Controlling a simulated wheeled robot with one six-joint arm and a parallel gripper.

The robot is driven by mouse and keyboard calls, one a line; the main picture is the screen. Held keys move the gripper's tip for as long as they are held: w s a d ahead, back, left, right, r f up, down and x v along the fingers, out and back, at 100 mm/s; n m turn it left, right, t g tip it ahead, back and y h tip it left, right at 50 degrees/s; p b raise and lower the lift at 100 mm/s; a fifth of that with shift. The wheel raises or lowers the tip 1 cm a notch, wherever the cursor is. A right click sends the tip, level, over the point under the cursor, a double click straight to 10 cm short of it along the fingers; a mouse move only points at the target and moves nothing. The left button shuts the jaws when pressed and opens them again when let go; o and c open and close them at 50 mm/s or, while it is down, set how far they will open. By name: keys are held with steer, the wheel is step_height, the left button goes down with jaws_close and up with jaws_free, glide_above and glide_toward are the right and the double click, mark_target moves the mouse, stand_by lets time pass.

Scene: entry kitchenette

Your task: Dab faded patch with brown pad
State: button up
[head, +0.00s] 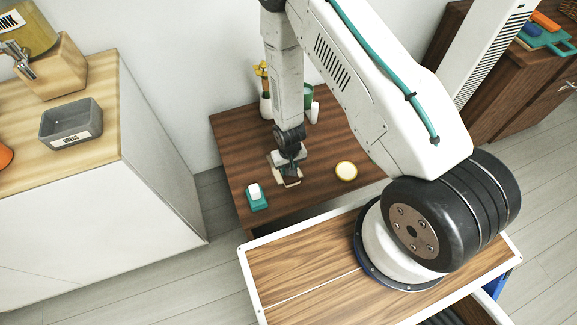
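My gripper (289,174) points down at the dark brown wooden table (232,145), near its middle. It is low over a small pale, cream-coloured area (291,184), which may be the faded patch; the gripper and wrist hide part of it. Something dark shows between or just below the fingertips, too small to tell whether it is the brown pad. I cannot tell if the fingers are shut or touching the tabletop. No other brown pad stands out.
A teal holder with a white block (255,192) is at the table's front left. A round yellow-rimmed white tin (346,171) is right of my gripper. A vase with yellow flowers (265,104) and a green-and-white item (309,107) stand behind. A grey bin (70,124) sits on the left counter.

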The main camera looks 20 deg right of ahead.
steer(key=shift+s, duration=0.5)
steer(key=shift+w, duration=0.1)
steer(key=shift+w, duration=0.8)
steer(key=shift+s, duration=0.9)
steer(key=shift+r, duration=0.2)
